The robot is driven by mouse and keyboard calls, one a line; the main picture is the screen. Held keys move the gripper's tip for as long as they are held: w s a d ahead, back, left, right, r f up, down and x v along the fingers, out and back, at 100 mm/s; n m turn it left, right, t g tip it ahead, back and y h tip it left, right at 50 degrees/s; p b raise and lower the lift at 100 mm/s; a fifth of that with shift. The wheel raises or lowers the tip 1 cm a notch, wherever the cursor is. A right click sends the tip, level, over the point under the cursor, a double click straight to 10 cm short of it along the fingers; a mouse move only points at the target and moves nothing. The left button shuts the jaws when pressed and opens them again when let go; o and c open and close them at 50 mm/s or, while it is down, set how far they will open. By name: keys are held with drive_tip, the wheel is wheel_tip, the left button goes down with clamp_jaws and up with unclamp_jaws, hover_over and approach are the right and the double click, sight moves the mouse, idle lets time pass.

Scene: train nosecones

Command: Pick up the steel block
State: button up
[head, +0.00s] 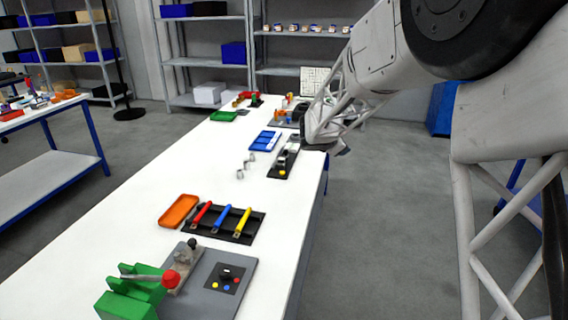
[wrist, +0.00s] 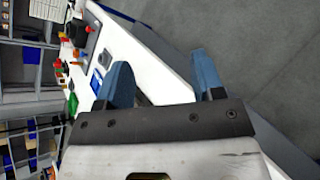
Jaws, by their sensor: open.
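No piece can be surely named as the steel block. Several small grey metal pieces (head: 246,165) stand in a short row on the white table, left of a dark fixture plate (head: 283,165). The plate carries grey and black parts and a yellow dot, too small to make out fully. My gripper (wrist: 163,78) is open and empty, with its two blue fingers apart. In the head view it hangs near the table's right edge, to the right of the plate, mostly hidden by my arm. The wrist view shows table edge and floor beyond the fingers, with no metal piece clearly between them.
The white table (head: 150,195) holds a blue tray (head: 265,141), an orange tray (head: 179,211), a black mat with red, blue and yellow handled tools (head: 223,217), and a green clamp (head: 135,292) in front. Shelves (head: 205,62) stand behind. Floor lies open on the right.

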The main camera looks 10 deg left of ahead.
drive_tip(key=w+a+f+n+t+y, duration=0.15)
drive_tip(key=w+a+f+n, duration=0.4)
drive_tip(key=a, duration=0.55)
drive_tip(key=n+t+y, duration=0.1)
drive_tip(key=n+y, duration=0.2)
drive_tip(key=n, duration=0.3)
approach(281, 159)
drive_tip(key=shift+w+d+f, duration=0.1)
drive_tip(key=shift+w+d, duration=0.05)
drive_tip(key=shift+w, duration=0.9)
drive_tip(key=shift+w, duration=0.1)
drive_tip(key=shift+x, duration=1.2)
drive_tip(key=shift+w+f, duration=0.1)
drive_tip(key=shift+x, duration=2.5)
